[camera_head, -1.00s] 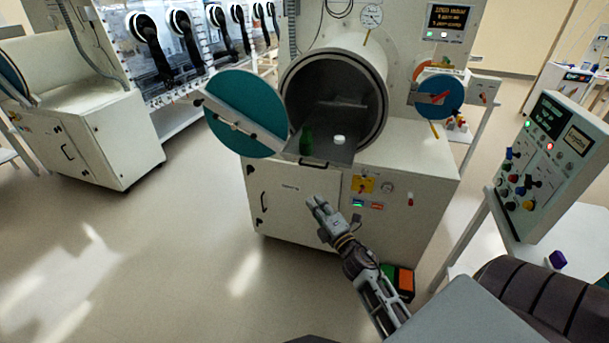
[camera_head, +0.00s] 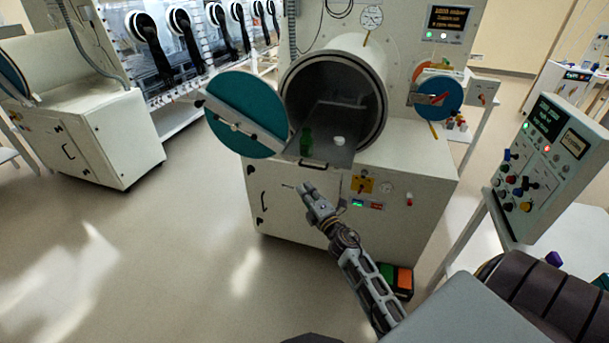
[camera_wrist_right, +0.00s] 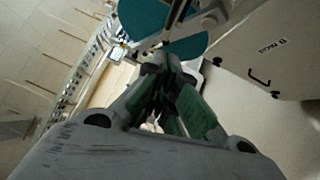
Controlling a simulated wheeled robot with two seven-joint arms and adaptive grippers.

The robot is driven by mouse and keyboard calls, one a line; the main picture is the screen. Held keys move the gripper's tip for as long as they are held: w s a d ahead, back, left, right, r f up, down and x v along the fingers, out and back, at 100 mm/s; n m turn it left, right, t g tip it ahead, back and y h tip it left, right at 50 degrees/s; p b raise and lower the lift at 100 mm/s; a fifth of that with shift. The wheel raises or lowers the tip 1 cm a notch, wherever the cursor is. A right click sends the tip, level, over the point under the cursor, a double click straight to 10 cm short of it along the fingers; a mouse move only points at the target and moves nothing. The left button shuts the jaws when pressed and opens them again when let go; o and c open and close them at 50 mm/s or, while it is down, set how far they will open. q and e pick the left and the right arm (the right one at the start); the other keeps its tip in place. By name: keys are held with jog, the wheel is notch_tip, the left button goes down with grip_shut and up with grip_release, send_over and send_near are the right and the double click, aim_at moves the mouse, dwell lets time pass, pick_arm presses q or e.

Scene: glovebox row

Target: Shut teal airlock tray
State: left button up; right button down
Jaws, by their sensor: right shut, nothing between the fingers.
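The grey airlock tray (camera_head: 330,153) sticks out of the front of the open round chamber (camera_head: 335,95). A dark handle (camera_head: 313,163) is on its front edge. A green bottle (camera_head: 306,141) and a small white round item (camera_head: 339,141) stand on it. The round teal door (camera_head: 240,110) hangs open at the left of the chamber; it also shows in the wrist view (camera_wrist_right: 155,20). My right gripper (camera_head: 306,188) is shut and empty, just below the tray's front handle and apart from it in the picture. My left gripper is not in view.
The white cabinet (camera_head: 290,215) stands under the chamber. A smaller port with a blue cover (camera_head: 438,98) is to its right. A control console (camera_head: 540,150) stands at the right. An orange and green box (camera_head: 398,280) sits on the floor. The floor at left is clear.

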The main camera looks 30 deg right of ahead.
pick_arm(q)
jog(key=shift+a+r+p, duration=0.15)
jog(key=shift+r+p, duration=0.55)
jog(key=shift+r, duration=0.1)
pick_arm(e)
jog(key=w+d+r, duration=0.1)
jog(key=w+d, duration=0.2)
jog(key=w, duration=0.2)
jog(key=shift+w, duration=0.4)
jog(key=shift+d, duration=0.15)
